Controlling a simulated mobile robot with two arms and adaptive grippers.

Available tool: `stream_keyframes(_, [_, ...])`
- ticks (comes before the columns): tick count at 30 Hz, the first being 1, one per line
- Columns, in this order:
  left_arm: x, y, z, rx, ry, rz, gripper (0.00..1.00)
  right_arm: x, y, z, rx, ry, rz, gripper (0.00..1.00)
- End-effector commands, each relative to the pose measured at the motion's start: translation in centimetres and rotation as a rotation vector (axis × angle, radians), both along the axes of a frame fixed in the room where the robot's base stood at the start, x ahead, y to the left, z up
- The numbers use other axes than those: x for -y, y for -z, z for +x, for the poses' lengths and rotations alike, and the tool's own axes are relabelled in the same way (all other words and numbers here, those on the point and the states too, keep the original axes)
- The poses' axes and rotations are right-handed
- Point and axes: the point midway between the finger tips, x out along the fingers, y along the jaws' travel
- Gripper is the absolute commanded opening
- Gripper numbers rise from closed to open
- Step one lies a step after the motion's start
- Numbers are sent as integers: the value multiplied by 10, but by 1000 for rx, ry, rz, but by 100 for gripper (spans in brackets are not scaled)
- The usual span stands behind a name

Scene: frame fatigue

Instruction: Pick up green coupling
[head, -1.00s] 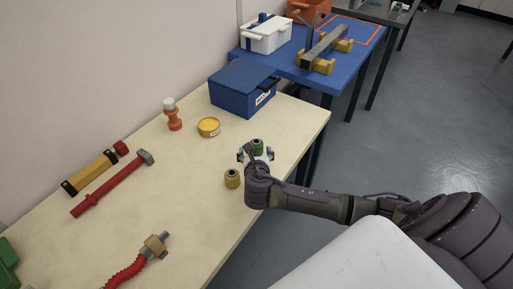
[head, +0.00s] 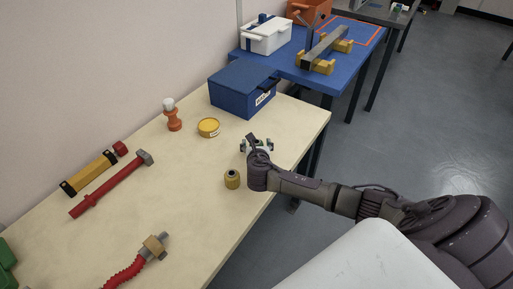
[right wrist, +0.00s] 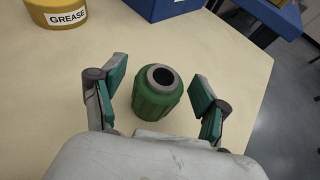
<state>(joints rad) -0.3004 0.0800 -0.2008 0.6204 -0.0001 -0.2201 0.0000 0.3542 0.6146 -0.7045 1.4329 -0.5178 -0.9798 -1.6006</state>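The green coupling (right wrist: 158,92) stands upright on the pale tabletop in the right wrist view, with a dark hole in its top. My right gripper (right wrist: 157,84) is open, with one teal-padded finger on each side of the coupling; gaps show between the pads and the coupling. In the head view my right gripper (head: 257,146) is at the table's right side and hides most or all of the coupling. My left gripper is not in view.
A yellow coupling (head: 232,179) stands close to my right gripper. A yellow grease tin (head: 208,127), an orange-and-white bottle (head: 171,115) and a blue box (head: 242,92) are farther back. A red hammer (head: 112,184) and a red hose (head: 135,262) lie at the left.

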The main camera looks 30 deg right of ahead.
Motion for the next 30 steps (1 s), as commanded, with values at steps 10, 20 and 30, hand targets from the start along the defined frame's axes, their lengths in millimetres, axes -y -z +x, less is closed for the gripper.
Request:
stream_keyframes(10, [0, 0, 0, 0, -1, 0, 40, 0, 0, 0, 0, 0, -1, 11])
stream_keyframes(20, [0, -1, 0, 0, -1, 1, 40, 0, -4, 0, 1, 0, -2, 10])
stream_keyframes(30, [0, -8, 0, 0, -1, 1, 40, 9, -48, -8, 0, 1, -6, 10])
